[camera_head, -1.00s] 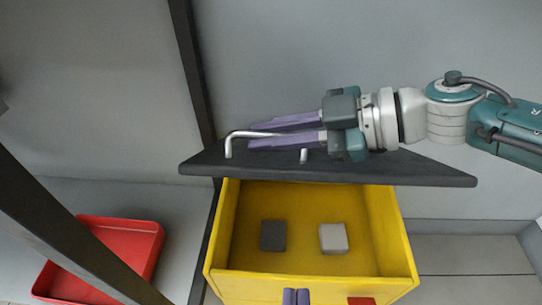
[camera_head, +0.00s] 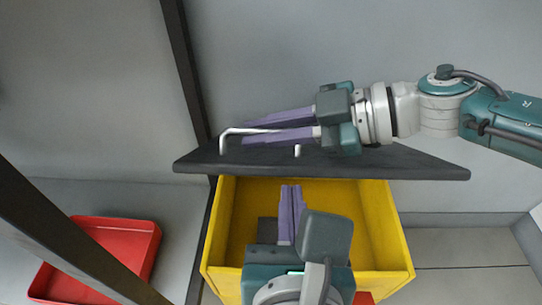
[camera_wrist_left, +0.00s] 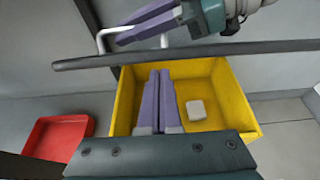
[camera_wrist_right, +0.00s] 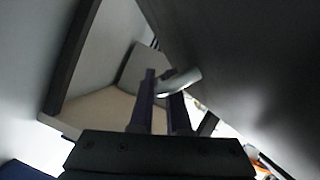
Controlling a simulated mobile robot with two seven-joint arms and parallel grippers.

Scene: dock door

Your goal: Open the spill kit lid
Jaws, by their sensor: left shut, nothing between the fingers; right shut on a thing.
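The spill kit is a yellow bin (camera_head: 384,228) with its dark lid (camera_head: 400,166) raised above the back of its opening. My right gripper (camera_head: 247,132) is shut on the lid's silver bar handle (camera_head: 224,138); the handle also shows between its fingers in the right wrist view (camera_wrist_right: 180,81). My left gripper (camera_head: 291,188) is shut and empty, its fingers over the open bin, fingertips just below the lid's edge in the picture. A dark grey block (camera_head: 267,230) in the bin is partly hidden by it. A pale block (camera_wrist_left: 196,110) shows in the left wrist view.
A red tray (camera_head: 144,253) stands at the left. A dark post (camera_head: 186,70) rises behind the bin's left side, and another dark bar (camera_head: 50,235) crosses the lower left. Grey floor at the right of the bin is clear.

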